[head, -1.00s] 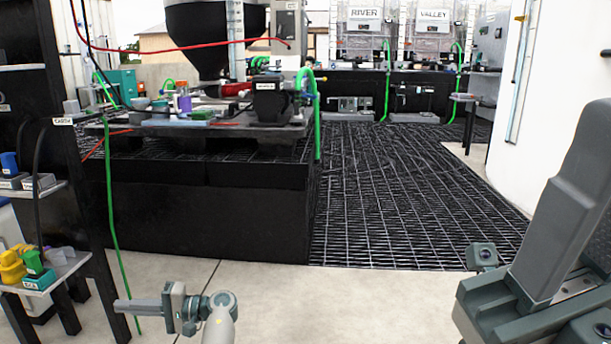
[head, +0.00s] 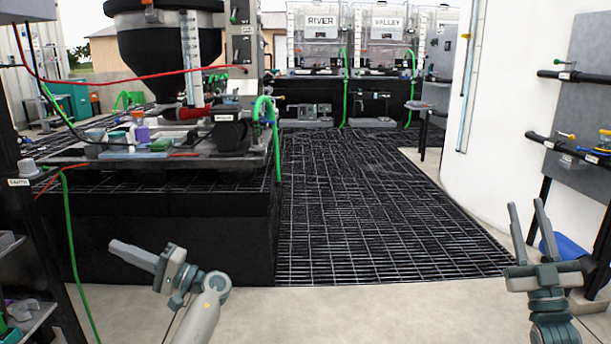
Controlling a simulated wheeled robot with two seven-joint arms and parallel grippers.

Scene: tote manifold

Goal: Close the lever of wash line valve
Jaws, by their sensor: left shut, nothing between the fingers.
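My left gripper (head: 118,250) is at the lower left in front of the black base, with its fingers together and empty. My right gripper (head: 527,208) is at the lower right, with its two fingers apart and nothing between them. I cannot tell which valve is the wash line valve, as the small labels are not readable. A higher pipe has a small yellow-green handle (head: 563,63). Both grippers are apart from these levers.
The dark grating floor (head: 360,200) runs clear toward the RIVER tank (head: 318,32) and VALLEY tank (head: 388,30). A white wall (head: 500,110) stands at the right.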

